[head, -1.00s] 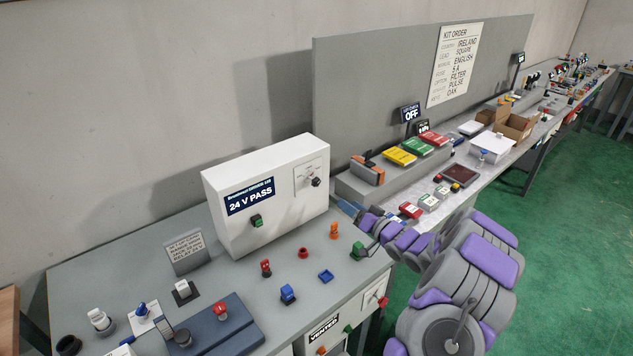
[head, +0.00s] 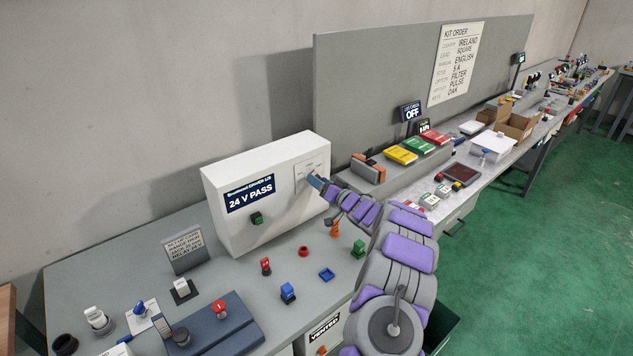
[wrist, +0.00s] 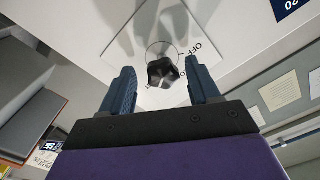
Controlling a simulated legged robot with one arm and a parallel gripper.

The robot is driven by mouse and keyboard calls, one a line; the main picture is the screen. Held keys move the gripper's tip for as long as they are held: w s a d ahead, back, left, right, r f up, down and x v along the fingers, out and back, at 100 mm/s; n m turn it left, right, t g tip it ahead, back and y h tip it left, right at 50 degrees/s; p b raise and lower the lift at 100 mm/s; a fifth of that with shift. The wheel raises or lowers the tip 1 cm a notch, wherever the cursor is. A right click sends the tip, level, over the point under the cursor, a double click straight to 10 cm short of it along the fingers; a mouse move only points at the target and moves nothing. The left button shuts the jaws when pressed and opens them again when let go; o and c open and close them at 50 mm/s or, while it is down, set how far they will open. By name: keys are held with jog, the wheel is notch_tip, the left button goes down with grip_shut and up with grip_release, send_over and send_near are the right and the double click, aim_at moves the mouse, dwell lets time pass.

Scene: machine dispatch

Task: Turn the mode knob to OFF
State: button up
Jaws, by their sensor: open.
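The mode knob (wrist: 163,72) is a black lobed knob on a pale plate on the front of the white box (head: 285,205). In the wrist view it lies between the two blue fingers of my gripper (wrist: 157,88), with a gap on each side. The gripper is open around the knob. Printed letters reading OFF show beside the knob, to its upper right in the wrist view; the other markings are too small or hidden to read. In the head view my gripper (head: 315,183) is at the plate and hides the knob.
The box carries a display (head: 249,194) reading 24 V PASS and a green button (head: 256,218). Below it on the bench stand red, blue, orange and green parts, including a green one (head: 358,249) near my arm. An orange and grey object (head: 368,168) stands right of the box.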

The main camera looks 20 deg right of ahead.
jog(key=shift+x, duration=1.05)
jog(key=c, duration=1)
